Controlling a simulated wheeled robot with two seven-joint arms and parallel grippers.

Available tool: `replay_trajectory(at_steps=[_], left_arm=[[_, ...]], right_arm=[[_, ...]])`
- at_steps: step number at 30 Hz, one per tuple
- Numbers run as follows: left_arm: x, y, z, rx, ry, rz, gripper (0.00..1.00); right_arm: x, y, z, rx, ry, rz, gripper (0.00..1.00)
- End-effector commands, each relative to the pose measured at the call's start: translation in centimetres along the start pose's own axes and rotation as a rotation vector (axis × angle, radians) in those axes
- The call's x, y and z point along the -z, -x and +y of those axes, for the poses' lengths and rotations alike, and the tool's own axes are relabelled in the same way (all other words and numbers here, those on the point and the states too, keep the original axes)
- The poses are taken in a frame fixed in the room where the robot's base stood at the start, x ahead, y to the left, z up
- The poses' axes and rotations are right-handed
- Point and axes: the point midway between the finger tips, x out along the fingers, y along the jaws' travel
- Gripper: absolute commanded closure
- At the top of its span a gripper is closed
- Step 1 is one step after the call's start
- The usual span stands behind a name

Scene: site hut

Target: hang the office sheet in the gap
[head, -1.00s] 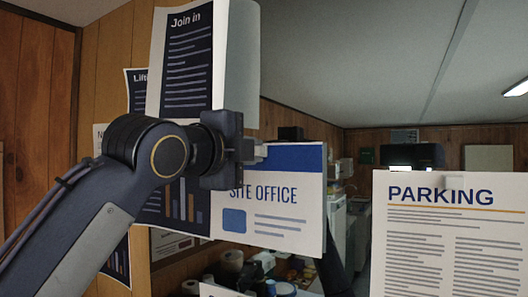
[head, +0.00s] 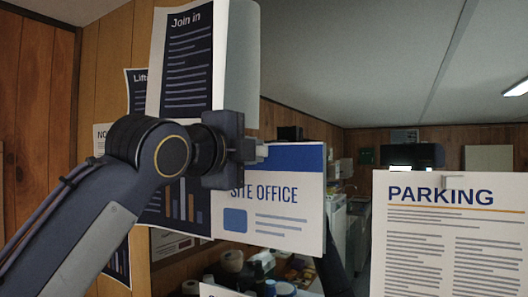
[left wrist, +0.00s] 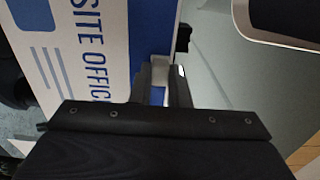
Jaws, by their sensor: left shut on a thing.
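The office sheet (head: 285,205), white with a blue band on top and "SITE OFFICE" on it, is held upright in mid-air in the head view. My left gripper (head: 256,152) is shut on its upper left part. The left wrist view shows the fingers (left wrist: 160,80) at the blue band, with the sheet (left wrist: 85,50) to their left. Behind the gripper, a "Join in" sheet (head: 188,60) and a dark sheet with bars (head: 170,215) hang partly covered. I cannot make out the gap. My right gripper does not clearly show.
A "PARKING" sheet (head: 450,235) stands at the front right, with a small grey piece (head: 454,181) at its top edge. More sheets hang on the wood-panelled wall at left. Below the office sheet is a cluttered surface with rolls (head: 232,262). Open room lies between the office and parking sheets.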

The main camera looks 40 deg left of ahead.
Motion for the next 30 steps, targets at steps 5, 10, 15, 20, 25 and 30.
replay_trajectory(at_steps=[5,10,15,20,25,30], left_arm=[[-0.01,-0.23,0.00,0.000,0.000,0.000,1.00],[0.00,-0.45,0.00,0.000,0.000,0.000,1.00],[0.01,-0.66,0.01,0.000,0.000,0.000,1.00],[0.00,-0.77,0.01,0.000,-0.001,0.000,1.00],[0.01,-0.77,-0.01,0.000,-0.001,0.000,1.00],[0.00,-0.77,-0.01,0.001,-0.001,0.000,1.00]], right_arm=[[0.00,0.00,0.00,0.000,0.000,0.000,0.64],[0.00,0.00,0.00,0.000,0.000,0.000,0.64],[0.00,0.00,0.00,0.000,0.000,0.000,0.64],[0.00,0.00,0.00,0.000,0.000,0.000,0.64],[0.00,0.00,0.00,0.000,0.000,0.000,0.64],[0.00,0.01,0.00,0.000,0.000,0.000,0.64]])
